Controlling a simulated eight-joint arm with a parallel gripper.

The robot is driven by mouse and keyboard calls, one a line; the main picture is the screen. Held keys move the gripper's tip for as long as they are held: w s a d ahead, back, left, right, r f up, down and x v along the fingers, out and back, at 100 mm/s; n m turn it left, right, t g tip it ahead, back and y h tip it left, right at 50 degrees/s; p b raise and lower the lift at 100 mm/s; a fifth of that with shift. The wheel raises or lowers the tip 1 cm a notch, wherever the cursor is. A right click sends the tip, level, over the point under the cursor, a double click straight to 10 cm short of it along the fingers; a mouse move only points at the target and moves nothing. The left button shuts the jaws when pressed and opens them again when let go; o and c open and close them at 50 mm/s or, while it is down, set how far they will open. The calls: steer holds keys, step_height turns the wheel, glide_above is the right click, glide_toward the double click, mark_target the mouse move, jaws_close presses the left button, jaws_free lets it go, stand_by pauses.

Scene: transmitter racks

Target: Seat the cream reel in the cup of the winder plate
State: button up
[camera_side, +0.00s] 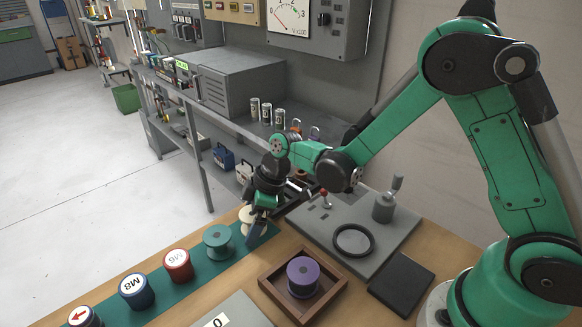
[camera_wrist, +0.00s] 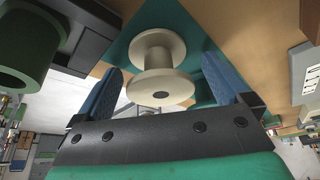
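The cream reel (camera_side: 245,214) stands on the green mat at the far end of the row of reels, partly hidden by my gripper (camera_side: 258,228) in the side view. In the wrist view the cream reel (camera_wrist: 158,78) lies between the two blue fingers of my gripper (camera_wrist: 162,72), with a gap on each side. The fingers are open and hold nothing. The winder plate (camera_side: 316,223) is a grey plate to the right. Its cup, a black ring (camera_side: 353,228), is empty.
A teal reel (camera_side: 218,240), red reel (camera_side: 178,265) and blue reel (camera_side: 136,291) stand along the mat. A purple reel (camera_side: 303,274) sits in a wooden tray (camera_side: 272,287). A knobbed post (camera_side: 384,206) rises from the plate. A black pad (camera_side: 402,283) lies nearby.

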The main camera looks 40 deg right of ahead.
steer(key=c, duration=1.1)
steer(key=shift+r, duration=0.15)
steer(key=shift+c, duration=0.2)
step_height(320, 180, up, 19)
steer(key=s+d+f+m+t+h, duration=0.2)
steer(key=s+d+m+h, duration=0.2)
steer(key=d+m, duration=0.5)
steer(key=w+a+r+n+g+y, duration=0.2)
steer(key=w+a+n+y, duration=0.2)
steer(key=a+n, duration=0.5)
steer(key=shift+r, duration=0.4)
